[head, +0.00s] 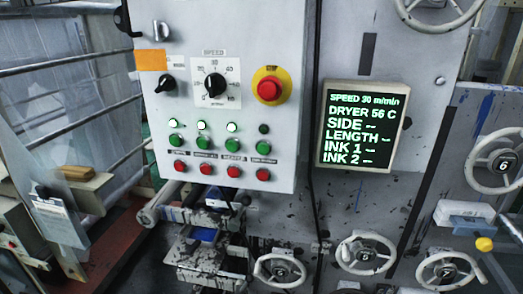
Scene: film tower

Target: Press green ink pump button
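A row of several green buttons sits on the light grey control panel (300,60) in the head view. They run from the leftmost green button (176,142) to the rightmost green button (262,147). The small labels under them are too blurred to read, so I cannot tell which one is the ink pump button. The three indicator lamps above the left buttons are lit, the middle one being this lamp (201,126). The rightmost lamp (263,129) is dark. Neither of my grippers shows in the view.
Red buttons (207,168) line up below the green ones. A red emergency button (269,89) on a yellow ring and a speed dial (215,85) sit above. A display (358,127) reads "INK 1 --". Handwheels (279,270) stick out below and right. Nothing covers the panel's front.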

